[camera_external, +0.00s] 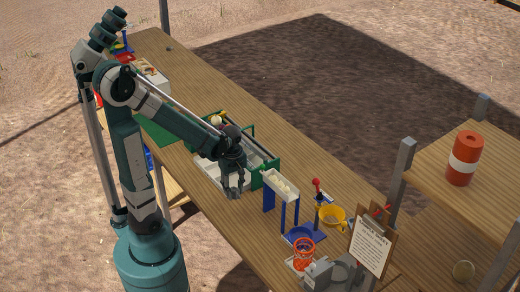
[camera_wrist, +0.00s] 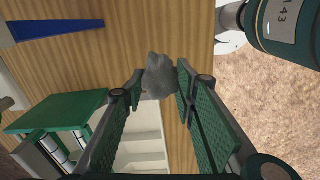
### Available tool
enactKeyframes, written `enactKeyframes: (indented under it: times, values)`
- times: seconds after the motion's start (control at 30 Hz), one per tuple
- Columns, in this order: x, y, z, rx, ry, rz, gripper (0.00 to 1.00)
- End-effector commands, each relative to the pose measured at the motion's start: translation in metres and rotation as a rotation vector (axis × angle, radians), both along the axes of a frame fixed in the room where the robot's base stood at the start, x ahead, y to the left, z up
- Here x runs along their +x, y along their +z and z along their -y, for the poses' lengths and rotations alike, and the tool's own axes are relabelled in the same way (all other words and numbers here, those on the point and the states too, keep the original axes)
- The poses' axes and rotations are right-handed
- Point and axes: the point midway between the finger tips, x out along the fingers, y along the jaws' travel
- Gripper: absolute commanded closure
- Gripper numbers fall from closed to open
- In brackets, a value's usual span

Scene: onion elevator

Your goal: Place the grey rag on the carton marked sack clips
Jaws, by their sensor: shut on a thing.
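My gripper (camera_external: 234,194) is over the table, near the front edge, beside a white tray and a green crate. In the wrist view its two fingers (camera_wrist: 158,88) are shut on the grey rag (camera_wrist: 158,72), a crumpled grey lump between the fingertips. The rag is hard to make out in the external view. No carton with a readable sack clips marking shows in either view; I cannot tell which thing it is.
A green crate (camera_external: 266,172) and a white tray (camera_external: 208,176) lie beside my gripper. A blue stand with a white top tray (camera_external: 280,184) rises to its right.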

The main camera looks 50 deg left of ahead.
Motion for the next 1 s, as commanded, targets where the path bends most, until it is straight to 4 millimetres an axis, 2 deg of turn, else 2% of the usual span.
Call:
enactKeyframes:
  times: [0.37, 0.57, 0.77, 1.0]
  values:
    - [0.0, 0.002, 0.0, 0.0, 0.0, 0.0, 0.83]
    - [0.0, 0.014, 0.0, 0.0, 0.0, 0.0, 0.83]
    - [0.0, 0.039, 0.0, 0.0, 0.0, 0.0, 0.83]
    - [-0.001, 0.082, 0.0, 0.0, 0.0, 0.0, 0.83]
